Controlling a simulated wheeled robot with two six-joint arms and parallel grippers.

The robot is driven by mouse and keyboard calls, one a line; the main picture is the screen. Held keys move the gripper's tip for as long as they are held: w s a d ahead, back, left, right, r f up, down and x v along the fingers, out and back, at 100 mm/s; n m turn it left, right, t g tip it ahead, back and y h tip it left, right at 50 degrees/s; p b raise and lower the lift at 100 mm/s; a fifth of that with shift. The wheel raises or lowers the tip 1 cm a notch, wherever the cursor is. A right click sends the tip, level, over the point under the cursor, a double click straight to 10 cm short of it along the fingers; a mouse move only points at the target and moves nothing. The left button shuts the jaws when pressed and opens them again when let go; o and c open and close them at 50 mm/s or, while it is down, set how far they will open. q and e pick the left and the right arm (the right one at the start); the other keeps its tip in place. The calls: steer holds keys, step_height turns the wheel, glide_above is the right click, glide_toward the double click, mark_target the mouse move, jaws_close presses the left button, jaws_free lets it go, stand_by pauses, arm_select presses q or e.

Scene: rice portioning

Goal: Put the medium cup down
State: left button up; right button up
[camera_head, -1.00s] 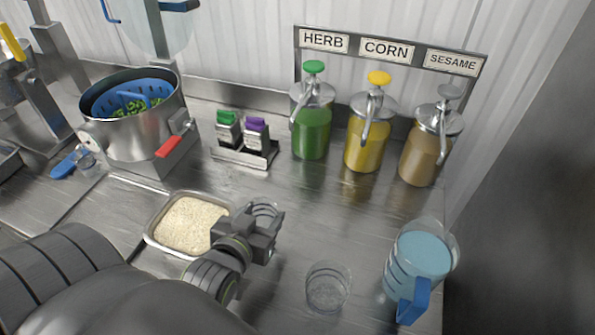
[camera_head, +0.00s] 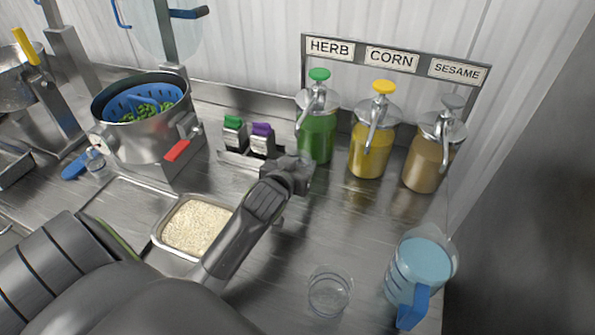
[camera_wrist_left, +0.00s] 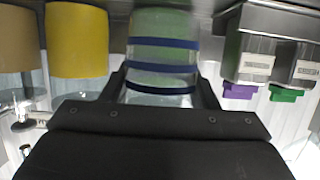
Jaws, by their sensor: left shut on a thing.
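My left gripper (camera_head: 296,176) is over the counter, in front of the herb dispenser and right of the rice tray. In the left wrist view, its two fingers are shut on a clear cup with blue bands (camera_wrist_left: 163,52), which I take as the medium cup. The green of the herb dispenser seems to show through it. In the head view the gripper and wrist mostly hide this cup, so I cannot tell whether its base touches the counter. My right gripper is not in view.
A steel tray of rice (camera_head: 157,238) lies left of my forearm. A clear empty cup (camera_head: 330,292) and a blue-filled pitcher (camera_head: 418,268) stand at front right. The herb (camera_head: 316,138), corn (camera_head: 369,150) and sesame (camera_head: 427,165) dispensers line the back. The counter's middle right is clear.

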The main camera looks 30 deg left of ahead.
arm_select(q)
step_height(320, 180, down, 3)
steer(key=shift+r, duration=0.1)
steer(key=shift+f, duration=0.3)
steer(key=shift+f, duration=0.15)
steer(key=o, duration=1)
steer(key=shift+s, duration=0.2)
steer(key=v, duration=1)
steer(key=shift+s+b, duration=0.15)
steer(key=shift+b, duration=0.25)
steer(key=shift+s+d+r, duration=0.2)
steer(key=shift+s+r, duration=0.3)
steer(key=shift+s, duration=0.15)
